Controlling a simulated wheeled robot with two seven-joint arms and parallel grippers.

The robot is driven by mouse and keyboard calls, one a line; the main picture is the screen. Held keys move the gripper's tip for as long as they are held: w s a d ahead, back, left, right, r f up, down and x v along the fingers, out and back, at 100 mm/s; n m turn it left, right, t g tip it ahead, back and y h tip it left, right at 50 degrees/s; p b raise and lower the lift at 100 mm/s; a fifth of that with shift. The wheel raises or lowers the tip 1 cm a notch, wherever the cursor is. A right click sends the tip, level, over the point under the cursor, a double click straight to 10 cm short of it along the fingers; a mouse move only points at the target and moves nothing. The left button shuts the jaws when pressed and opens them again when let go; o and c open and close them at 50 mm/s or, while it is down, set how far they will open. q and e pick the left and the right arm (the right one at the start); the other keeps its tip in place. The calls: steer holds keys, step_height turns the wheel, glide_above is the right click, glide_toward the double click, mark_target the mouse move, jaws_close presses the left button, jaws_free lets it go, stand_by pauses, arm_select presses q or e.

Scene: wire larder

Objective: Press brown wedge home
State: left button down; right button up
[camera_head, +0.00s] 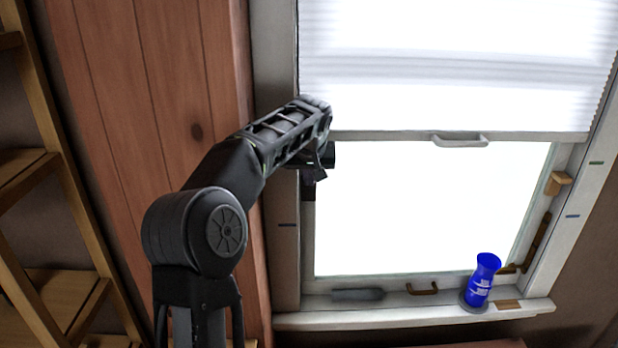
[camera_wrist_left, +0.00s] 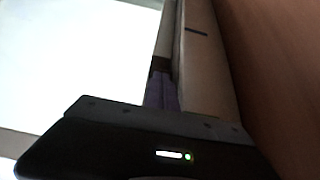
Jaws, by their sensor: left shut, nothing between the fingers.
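A tan-brown wedge-like block (camera_head: 558,182) sits on the right jamb of the window, well away from my left gripper. A flat brown piece (camera_head: 508,305) lies on the sill at the right; I cannot tell which is the wedge named. My left gripper (camera_head: 309,188) is shut and empty at the left jamb, below the blind's lower edge. The arm hides part of that jamb, and any piece behind the gripper is hidden. In the left wrist view the dark fingers (camera_wrist_left: 160,90) point along the pale jamb (camera_wrist_left: 205,75); contact is unclear. My right gripper is not in view.
A grey item (camera_head: 358,295) and a brown handle (camera_head: 423,288) are at the window's bottom. The white blind (camera_head: 450,70) has a pull handle (camera_head: 460,139). A wooden shelf (camera_head: 50,120) stands at left.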

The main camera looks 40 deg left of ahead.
arm_select(q)
step_height(320, 180, up, 5)
steer(key=p, duration=0.4)
steer(key=shift+p, duration=0.3)
stand_by(0.7)
steer(key=shift+f, duration=0.15)
stand_by(0.4)
